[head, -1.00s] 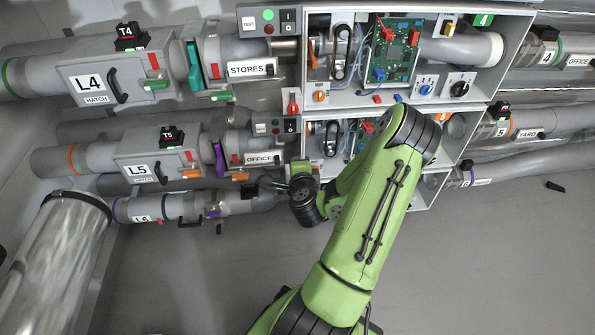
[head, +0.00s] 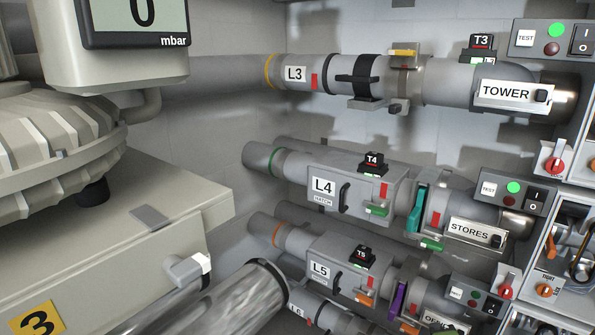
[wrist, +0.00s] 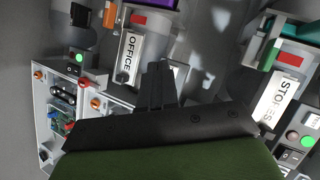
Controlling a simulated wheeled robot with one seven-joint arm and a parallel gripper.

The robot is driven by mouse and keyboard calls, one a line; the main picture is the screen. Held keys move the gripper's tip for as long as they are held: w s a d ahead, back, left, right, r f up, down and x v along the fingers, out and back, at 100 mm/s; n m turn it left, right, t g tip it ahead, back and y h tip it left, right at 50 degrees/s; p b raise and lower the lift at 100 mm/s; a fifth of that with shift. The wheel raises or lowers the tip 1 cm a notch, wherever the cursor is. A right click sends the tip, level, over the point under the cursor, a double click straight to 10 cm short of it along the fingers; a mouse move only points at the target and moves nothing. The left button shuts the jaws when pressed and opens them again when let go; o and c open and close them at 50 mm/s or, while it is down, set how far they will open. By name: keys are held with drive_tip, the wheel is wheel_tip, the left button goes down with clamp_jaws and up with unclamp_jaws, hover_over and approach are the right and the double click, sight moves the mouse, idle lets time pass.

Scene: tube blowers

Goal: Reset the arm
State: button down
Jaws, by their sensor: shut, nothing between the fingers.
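My gripper (wrist: 158,84) shows in the wrist view as two dark fingers together, shut with nothing between them. It points toward the pipe with the OFFICE label (wrist: 129,58). The STORES label (wrist: 274,103) is to its right in that view.
The head view shows pipe lines L3 (head: 295,73), L4 (head: 322,186) and L5 (head: 320,270) on the right. A large ribbed grey machine (head: 55,150) with a mbar display (head: 135,20) stands left. A shiny clear tube (head: 215,300) crosses the bottom. Switch boxes and open cabinets line the right edge.

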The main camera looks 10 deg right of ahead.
drive_tip(key=a+r+n+g+y, duration=0.2)
drive_tip(key=a+r+n+y, duration=0.1)
drive_tip(key=a+n, duration=0.55)
drive_tip(key=a+r+n+g+y, duration=0.2)
drive_tip(key=a+r+n, duration=0.3)
drive_tip(key=a, duration=0.6)
drive_tip(key=s+a+r+n+g, duration=0.1)
drive_tip(key=s+a+r+n, duration=0.2)
drive_tip(key=s, duration=0.6)
drive_tip(key=s+a+r+n+g, duration=0.1)
drive_tip(key=s+a+r+n, duration=0.25)
drive_tip(key=s, duration=0.55)
wheel_tip(320, 180, up, 18)
drive_tip(key=p, duration=1.8)
drive_tip(key=shift+d+g+y, duration=0.2)
drive_tip(key=shift+g+y, duration=0.1)
